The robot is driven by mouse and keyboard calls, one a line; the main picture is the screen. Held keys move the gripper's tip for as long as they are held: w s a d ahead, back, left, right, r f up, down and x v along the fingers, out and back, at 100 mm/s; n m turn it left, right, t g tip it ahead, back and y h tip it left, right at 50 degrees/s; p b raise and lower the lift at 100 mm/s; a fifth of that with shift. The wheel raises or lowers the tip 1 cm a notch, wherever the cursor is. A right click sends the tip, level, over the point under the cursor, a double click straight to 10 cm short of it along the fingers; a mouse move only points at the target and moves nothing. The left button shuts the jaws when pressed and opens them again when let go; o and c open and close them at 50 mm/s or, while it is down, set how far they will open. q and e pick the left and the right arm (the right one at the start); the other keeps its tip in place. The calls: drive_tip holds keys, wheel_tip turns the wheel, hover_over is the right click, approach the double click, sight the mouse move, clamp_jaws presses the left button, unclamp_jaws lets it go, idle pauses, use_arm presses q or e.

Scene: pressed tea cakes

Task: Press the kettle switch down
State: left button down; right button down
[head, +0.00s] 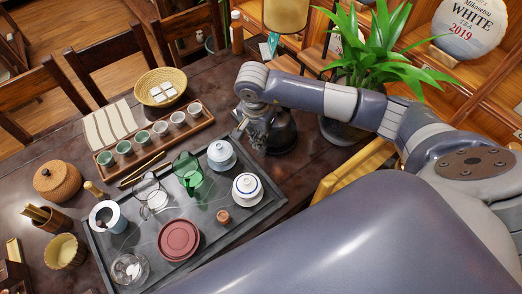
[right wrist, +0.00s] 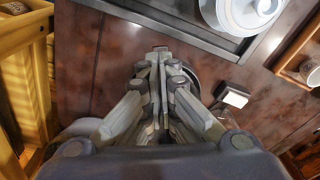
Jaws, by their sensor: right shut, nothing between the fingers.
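The dark kettle (head: 281,134) stands on the table just beyond the tray's right corner, partly hidden by my right gripper. My right gripper (head: 257,138) is shut and empty, pointing down beside the kettle on its left. In the right wrist view the shut fingers (right wrist: 158,62) cover most of the kettle, and only a bit of a round dark edge shows behind them. A small block with a pale top and dark sides (right wrist: 233,95) stands out to the right; it may be the kettle switch. I cannot tell whether the fingers touch the kettle. My left gripper is out of view.
The dark tea tray (head: 101,262) holds a lidded white pot (head: 247,188), a pale blue pot (head: 221,156), a green glass vessel (head: 188,171) and a red round dish (head: 178,240). A cup rack (head: 107,159) lies behind. A potted plant (head: 345,128) stands right of the kettle.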

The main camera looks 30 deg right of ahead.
sight(261, 155)
drive_tip(key=shift+w+d+f+b, duration=0.15)
drive_tip(key=shift+f+b, duration=0.85)
drive_tip(key=shift+f, duration=0.75)
drive_tip(key=shift+w+d+f+b, duration=0.1)
drive_tip(key=shift+f+b, duration=0.85)
drive_tip(key=shift+f, duration=0.8)
drive_tip(key=shift+f+b, duration=0.95)
drive_tip(key=shift+b, duration=0.05)
drive_tip(key=shift+s+a+r+p, duration=0.2)
drive_tip(key=shift+s+a, duration=0.2)
drive_tip(key=shift+a, duration=0.15)
drive_tip(key=shift+s+a+r+p, duration=0.2)
drive_tip(key=shift+s+a, duration=0.2)
drive_tip(key=shift+a, duration=0.15)
drive_tip(key=shift+s+a+r, duration=0.1)
drive_tip(key=shift+s+a, duration=0.05)
drive_tip(key=shift+a, duration=0.1)
